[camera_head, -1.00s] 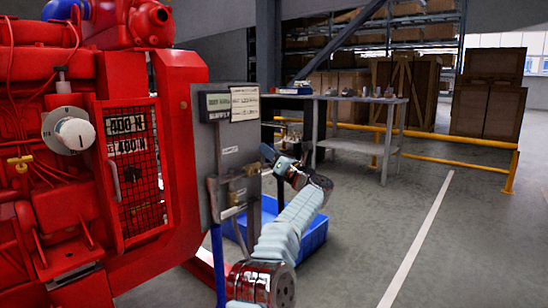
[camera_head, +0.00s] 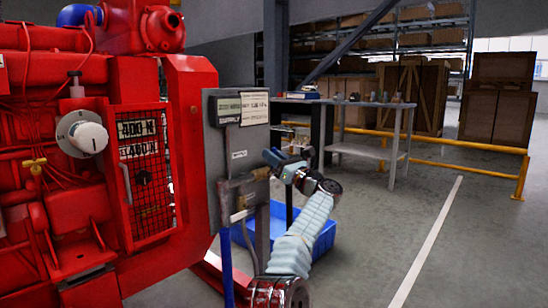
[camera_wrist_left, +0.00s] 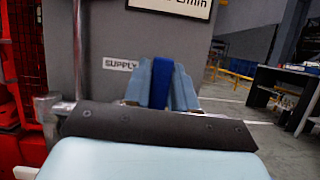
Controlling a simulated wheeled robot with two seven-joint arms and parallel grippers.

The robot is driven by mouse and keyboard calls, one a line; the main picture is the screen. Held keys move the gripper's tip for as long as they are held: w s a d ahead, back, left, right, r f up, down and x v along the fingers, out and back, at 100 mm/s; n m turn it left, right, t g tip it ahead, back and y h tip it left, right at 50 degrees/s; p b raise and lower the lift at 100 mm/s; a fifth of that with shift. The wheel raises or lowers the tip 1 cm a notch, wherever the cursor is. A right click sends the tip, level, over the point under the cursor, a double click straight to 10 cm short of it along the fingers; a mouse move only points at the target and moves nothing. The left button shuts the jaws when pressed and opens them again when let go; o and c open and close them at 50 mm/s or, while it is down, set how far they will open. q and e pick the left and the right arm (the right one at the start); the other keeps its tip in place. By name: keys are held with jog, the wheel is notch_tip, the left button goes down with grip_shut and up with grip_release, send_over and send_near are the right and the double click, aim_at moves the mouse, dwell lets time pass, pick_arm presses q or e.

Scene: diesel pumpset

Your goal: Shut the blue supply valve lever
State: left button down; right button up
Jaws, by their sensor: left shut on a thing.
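The blue supply valve lever (camera_wrist_left: 159,84) stands upright in the left wrist view, between the two pale blue-grey fingers of my left gripper (camera_wrist_left: 161,86). The fingers are shut on it. A "SUPPLY" label (camera_wrist_left: 120,64) is on the grey panel just left of the lever. In the head view my left gripper (camera_head: 278,162) is at the right side of the grey panel (camera_head: 218,180), and its fingers largely hide the lever. The valve body behind the gripper is hidden in the wrist view. My right gripper is not in view.
The red engine (camera_head: 85,180) with a white dial (camera_head: 88,137) and mesh guard fills the left. A blue bin (camera_head: 325,235) lies on the floor behind my arm. A workbench (camera_head: 365,150) and yellow rail (camera_head: 470,167) stand behind. The floor at right is clear.

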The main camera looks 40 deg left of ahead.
pick_arm(q)
jog(key=shift+f, duration=0.1)
jog(key=c, duration=1)
grip_release()
jog(key=b+v, duration=0.2)
jog(key=v, duration=1.2)
jog(key=shift+b, duration=0.35)
